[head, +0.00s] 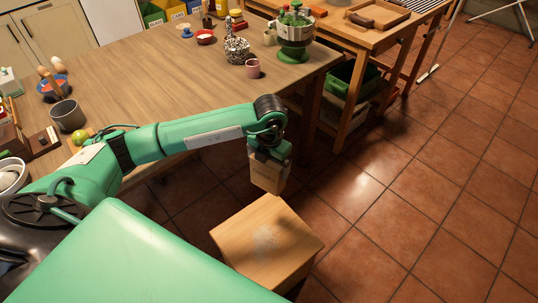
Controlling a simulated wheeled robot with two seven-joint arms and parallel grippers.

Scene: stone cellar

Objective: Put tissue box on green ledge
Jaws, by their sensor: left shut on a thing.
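My left gripper (270,155) points down at the end of my green arm. It is shut on a small tan box (269,179), which looks like the tissue box. The box hangs beyond the table's near right edge, above the floor and just behind a low wooden stool. Its upper part is partly hidden by the gripper. I cannot make out a green ledge for certain in this view. My right gripper is not in view.
The low wooden stool (262,240) has a bare top with a pale patch. The long wooden table (165,70) carries a grey cup (68,115), a pink cup (253,68) and a green stand (295,32). A green crate (341,78) sits under another table.

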